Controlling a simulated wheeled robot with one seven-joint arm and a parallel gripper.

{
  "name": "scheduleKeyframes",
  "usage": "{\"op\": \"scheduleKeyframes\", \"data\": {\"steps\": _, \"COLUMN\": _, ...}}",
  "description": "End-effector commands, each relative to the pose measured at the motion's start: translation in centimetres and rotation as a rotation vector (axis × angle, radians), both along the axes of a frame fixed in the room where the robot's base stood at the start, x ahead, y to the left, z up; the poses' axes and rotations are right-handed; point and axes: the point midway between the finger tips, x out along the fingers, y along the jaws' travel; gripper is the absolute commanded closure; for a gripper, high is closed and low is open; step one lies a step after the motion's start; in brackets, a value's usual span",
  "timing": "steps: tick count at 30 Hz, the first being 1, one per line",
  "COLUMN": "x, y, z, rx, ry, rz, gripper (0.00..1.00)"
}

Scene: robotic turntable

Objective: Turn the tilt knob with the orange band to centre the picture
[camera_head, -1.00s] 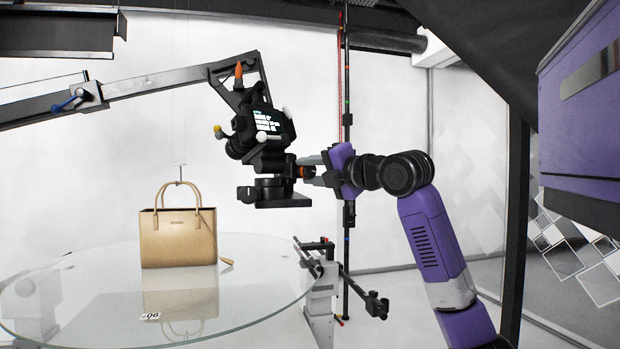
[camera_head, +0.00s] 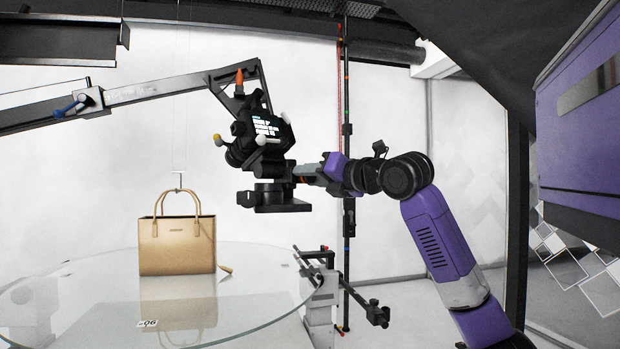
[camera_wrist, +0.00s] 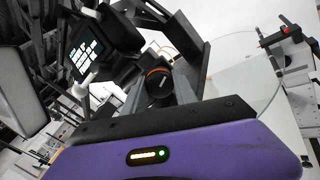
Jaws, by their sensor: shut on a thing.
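The tilt knob with the orange band (camera_wrist: 158,84) is a dark round knob on the camera head. In the head view it is mostly hidden behind my gripper (camera_head: 310,172). My gripper comes from the right, its grey fingers shut on the knob; the wrist view also shows the gripper (camera_wrist: 158,90) around it. The black camera (camera_head: 258,130) hangs from the boom, tilted, with white text on its screen (camera_head: 266,127); the screen also shows in the wrist view (camera_wrist: 84,55). A tan handbag (camera_head: 177,245) stands on the glass turntable (camera_head: 240,285).
The boom arm (camera_head: 150,88) reaches in from the left above the bag. A white-tipped lever (camera_head: 266,138) sits close to the knob. A vertical pole (camera_head: 347,130) stands behind my wrist. A clamp fixture (camera_head: 325,285) stands at the turntable's right edge.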

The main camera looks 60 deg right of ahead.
Motion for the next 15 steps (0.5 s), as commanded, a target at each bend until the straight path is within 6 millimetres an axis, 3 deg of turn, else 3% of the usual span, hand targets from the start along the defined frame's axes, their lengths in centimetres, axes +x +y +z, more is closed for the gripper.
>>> {"op": "scheduleKeyframes", "data": {"steps": 12, "x": -0.05, "y": -0.1, "z": -0.15, "rx": -0.003, "ry": 0.004, "rz": -0.002, "gripper": 1.0}}
{"op": "scheduleKeyframes", "data": {"steps": 13, "x": -0.05, "y": -0.1, "z": -0.15, "rx": -0.003, "ry": 0.004, "rz": -0.002, "gripper": 0.6}}
{"op": "scheduleKeyframes", "data": {"steps": 15, "x": -0.05, "y": -0.09, "z": -0.13, "rx": -0.003, "ry": 0.004, "rz": -0.002, "gripper": 0.47}}
